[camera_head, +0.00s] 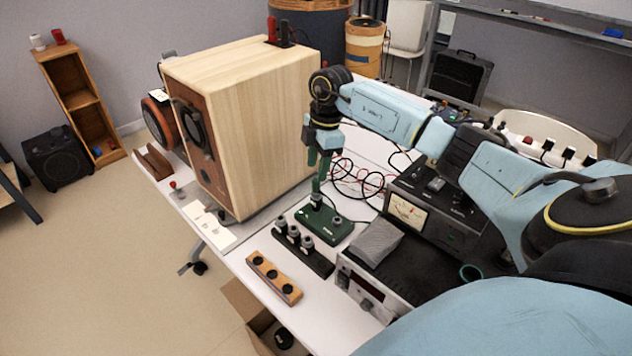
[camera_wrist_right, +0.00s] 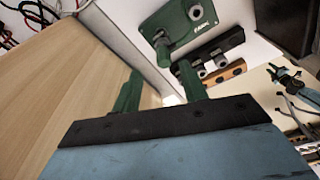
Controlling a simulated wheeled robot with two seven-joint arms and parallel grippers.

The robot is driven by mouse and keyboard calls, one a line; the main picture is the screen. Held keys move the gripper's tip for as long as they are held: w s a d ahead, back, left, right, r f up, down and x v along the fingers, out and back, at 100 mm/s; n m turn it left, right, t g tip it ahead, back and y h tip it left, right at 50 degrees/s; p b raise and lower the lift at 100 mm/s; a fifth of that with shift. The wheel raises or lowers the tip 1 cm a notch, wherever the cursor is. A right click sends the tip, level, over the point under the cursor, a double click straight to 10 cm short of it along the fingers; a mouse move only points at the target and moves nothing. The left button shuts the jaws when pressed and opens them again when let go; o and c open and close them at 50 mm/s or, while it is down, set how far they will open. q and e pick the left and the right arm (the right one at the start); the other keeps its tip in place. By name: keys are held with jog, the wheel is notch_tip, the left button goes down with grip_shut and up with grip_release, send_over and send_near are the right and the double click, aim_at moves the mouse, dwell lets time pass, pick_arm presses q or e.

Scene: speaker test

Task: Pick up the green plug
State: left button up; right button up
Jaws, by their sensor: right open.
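A slim green plug (camera_head: 316,187) stands upright on the left part of a green box (camera_head: 337,226) on the white table. In the right wrist view, the plug (camera_wrist_right: 163,53) shows beyond the fingertips, with a grey ring at its base on the green box (camera_wrist_right: 180,24). My right gripper (camera_head: 319,163) has green fingers and points down just above the plug, beside the wooden cabinet. In its wrist view the gripper (camera_wrist_right: 159,70) is open, with nothing seen between the fingers. Whether a finger touches the plug cannot be told. My left gripper is not in view.
A large wooden speaker cabinet (camera_head: 255,120) stands close on the left. A black socket strip (camera_head: 303,250) and an orange-brown strip (camera_head: 273,279) lie in front. Grey instruments (camera_head: 410,215) stand on the right, with red and black cables (camera_head: 355,180) behind the box.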

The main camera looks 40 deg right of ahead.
aim_at(316, 181)
jog(key=shift+s+a+f, duration=0.15)
jog(key=shift+s+f, duration=0.05)
jog(key=shift+f, duration=0.45)
jog(key=f, duration=0.3)
jog(key=shift+a+f+b, duration=0.3)
jog(key=shift+b, duration=0.05)
jog(key=shift+f, duration=0.15)
jog(key=c, duration=0.5)
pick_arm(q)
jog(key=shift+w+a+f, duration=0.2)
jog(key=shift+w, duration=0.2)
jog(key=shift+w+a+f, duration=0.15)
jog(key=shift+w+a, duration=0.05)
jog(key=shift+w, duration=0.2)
pick_arm(e)
grip_shut()
